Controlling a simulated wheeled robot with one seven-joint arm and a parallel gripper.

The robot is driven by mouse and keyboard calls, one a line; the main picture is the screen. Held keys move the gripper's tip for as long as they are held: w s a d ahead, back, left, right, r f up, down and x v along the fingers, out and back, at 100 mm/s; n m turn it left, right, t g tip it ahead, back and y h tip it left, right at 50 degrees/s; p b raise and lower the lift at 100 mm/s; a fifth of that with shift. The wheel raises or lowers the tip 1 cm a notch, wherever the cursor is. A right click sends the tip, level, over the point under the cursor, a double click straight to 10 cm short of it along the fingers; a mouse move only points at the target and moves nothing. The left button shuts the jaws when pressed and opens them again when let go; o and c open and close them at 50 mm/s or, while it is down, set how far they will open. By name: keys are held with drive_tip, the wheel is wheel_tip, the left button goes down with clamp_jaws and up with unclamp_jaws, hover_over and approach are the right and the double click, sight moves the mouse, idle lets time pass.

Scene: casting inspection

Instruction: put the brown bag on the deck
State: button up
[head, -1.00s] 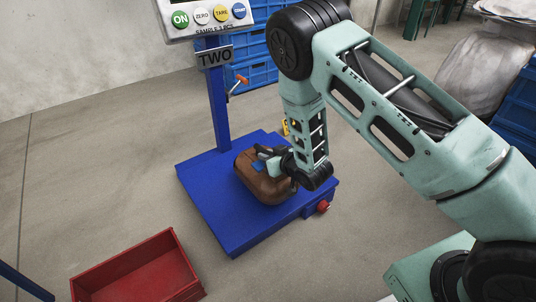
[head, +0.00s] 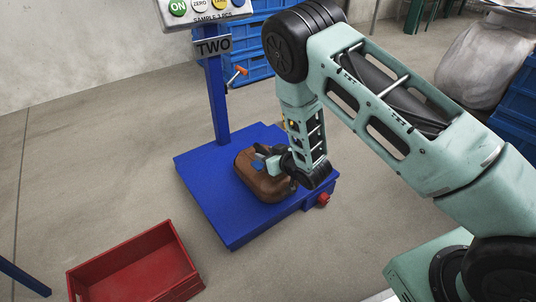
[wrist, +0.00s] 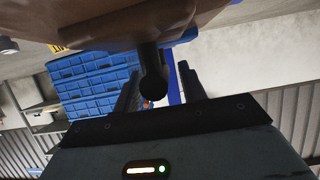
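The brown bag (head: 262,183) rests on the blue deck (head: 232,222) of the scale marked TWO. It has a rounded body and a blue patch. In the wrist view the brown bag (wrist: 120,22) fills the top edge, with a dark knob-ended part (wrist: 152,78) sticking out from it. My gripper (head: 264,157) is at the top of the bag. In the wrist view its two fingers (wrist: 160,88) stand apart on either side of the knob, with gaps showing. My wrist hides the bag's right side.
The scale's column rises behind the deck to a display with buttons (head: 205,10). A red knob (head: 323,199) sits at the deck's right edge. An empty red crate (head: 130,262) lies on the floor at lower left. Blue crates (head: 248,45) stand behind.

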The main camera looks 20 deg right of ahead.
drive_tip(key=shift+r, duration=0.1)
drive_tip(key=shift+s+d+r+p, duration=0.1)
drive_tip(key=shift+s+r+p, duration=0.1)
drive_tip(key=shift+p, duration=0.1)
drive_tip(key=p+v, duration=0.7)
drive_tip(key=v, duration=0.4)
drive_tip(key=s+a+r+g, duration=0.3)
drive_tip(key=a+r+g, duration=0.1)
drive_tip(key=a+r, duration=0.25)
drive_tip(key=s+a+r+g, duration=0.3)
drive_tip(key=s+a+r, duration=0.15)
drive_tip(key=r, duration=0.25)
drive_tip(key=s+r+n+g+h, duration=0.1)
drive_tip(key=s+r+n+g, duration=0.1)
drive_tip(key=s+r, duration=0.4)
drive_tip(key=s+r+n+g+h, duration=0.2)
drive_tip(key=s+r+g, duration=0.2)
drive_tip(key=s, duration=1.1)
wheel_tip(320, 180, up, 2)
drive_tip(key=shift+d+h, duration=0.3)
